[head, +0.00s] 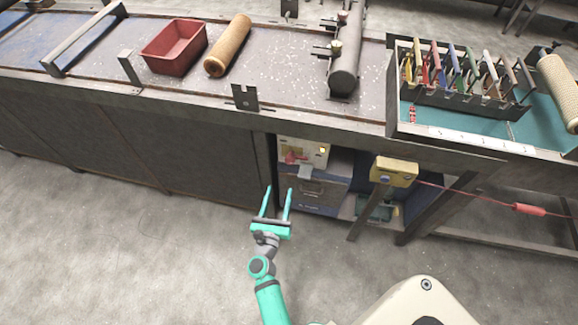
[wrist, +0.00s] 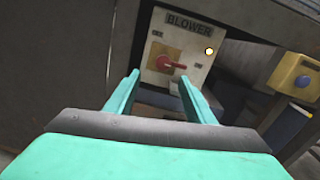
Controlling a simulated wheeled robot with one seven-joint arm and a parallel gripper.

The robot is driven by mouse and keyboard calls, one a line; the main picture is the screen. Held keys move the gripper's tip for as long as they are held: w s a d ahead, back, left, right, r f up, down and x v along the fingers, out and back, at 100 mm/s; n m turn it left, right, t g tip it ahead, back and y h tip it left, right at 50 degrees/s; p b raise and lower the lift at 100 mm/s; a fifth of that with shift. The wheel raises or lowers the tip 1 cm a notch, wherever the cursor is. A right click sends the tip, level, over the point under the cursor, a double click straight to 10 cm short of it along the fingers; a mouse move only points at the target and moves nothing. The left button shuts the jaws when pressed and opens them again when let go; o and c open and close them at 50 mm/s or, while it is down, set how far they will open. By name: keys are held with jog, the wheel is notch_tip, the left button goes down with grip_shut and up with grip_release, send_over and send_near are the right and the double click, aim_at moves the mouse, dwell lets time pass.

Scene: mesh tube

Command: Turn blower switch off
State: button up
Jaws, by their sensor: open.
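The blower panel (head: 312,152) is a cream plate under the bench edge in the head view. In the wrist view the panel (wrist: 185,30) reads "BLOWER" and carries a red rotary switch (wrist: 165,63) with its handle lying roughly level, pointing right. A small yellow lamp (wrist: 209,51) sits at its upper right and looks lit. The small labels beside the switch are too blurred to read surely. The red switch also shows in the head view (head: 293,157). My gripper (head: 276,188) is open and empty, in front of and below the panel, its fingers pointing at it, apart from the switch.
A yellow box with a blue button (head: 394,171) is on a post to the right, with a red cable. Drawers (head: 322,190) stand below the panel. The workbench (head: 110,80) overhangs above, holding a red bin (head: 174,47) and a tool rack (head: 465,95). The floor (head: 150,230) left is clear.

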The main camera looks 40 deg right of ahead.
aim_at(289, 163)
jog(key=shift+m+g, duration=0.3)
jog(key=shift+m, duration=0.6)
jog(key=x, duration=1.1)
jog(key=shift+s+d, duration=0.1)
jog(key=shift+d, duration=0.3)
jog(key=shift+w+d+f, duration=0.1)
jog(key=shift+w+d, duration=0.3)
jog(key=shift+w, duration=0.05)
jog(key=shift+c, duration=0.7)
jog(key=c, duration=0.9)
